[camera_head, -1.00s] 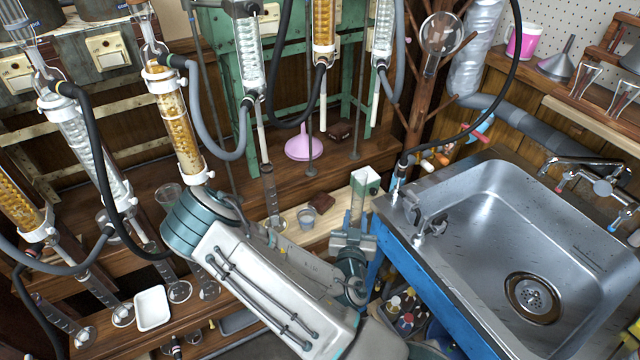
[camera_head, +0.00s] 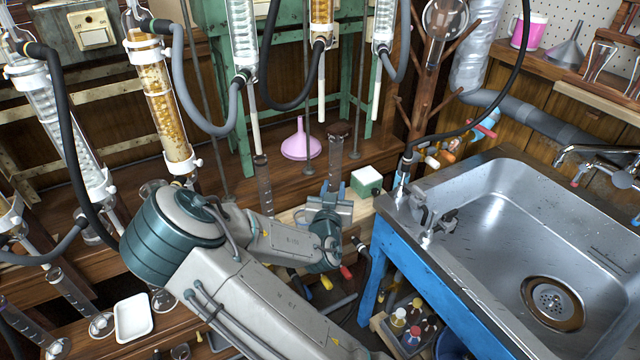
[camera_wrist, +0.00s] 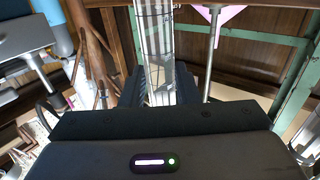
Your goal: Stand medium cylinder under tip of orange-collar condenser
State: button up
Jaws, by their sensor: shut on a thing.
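My gripper (camera_head: 334,188) is shut on a clear graduated cylinder (camera_head: 336,158), upright, in front of the back wooden shelf. The wrist view shows the cylinder (camera_wrist: 158,45) between the two dark fingers (camera_wrist: 160,88). Its base is hidden by my gripper in the head view. Three condensers hang at the green frame: a clear left one (camera_head: 243,35), an amber middle one (camera_head: 320,18) and a clear right one (camera_head: 383,20). The middle one's tip tube (camera_head: 321,95) ends above and slightly left of the held cylinder. I cannot make out an orange collar.
Another cylinder (camera_head: 263,180) stands under the left back condenser's tube. A pink funnel (camera_head: 300,142) and a metal rod (camera_head: 308,110) are close left of the held cylinder. A green-white box (camera_head: 366,181) is at right, beside the sink (camera_head: 480,220). An amber condenser (camera_head: 165,105) hangs at left.

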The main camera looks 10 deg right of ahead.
jog(key=w, duration=0.1)
jog(key=w+a, duration=0.1)
jog(key=w, duration=0.1)
jog(key=shift+w+a, duration=0.1)
jog(key=shift+w, duration=0.15)
jog(key=w, duration=0.1)
jog(key=w+f, duration=0.1)
jog(key=w+a, duration=0.1)
jog(key=shift+f, duration=0.25)
jog(key=shift+f+b, duration=0.2)
jog(key=shift+b, duration=0.25)
jog(key=o, duration=1)
jog(key=shift+c, duration=0.2)
jog(key=shift+r, duration=0.1)
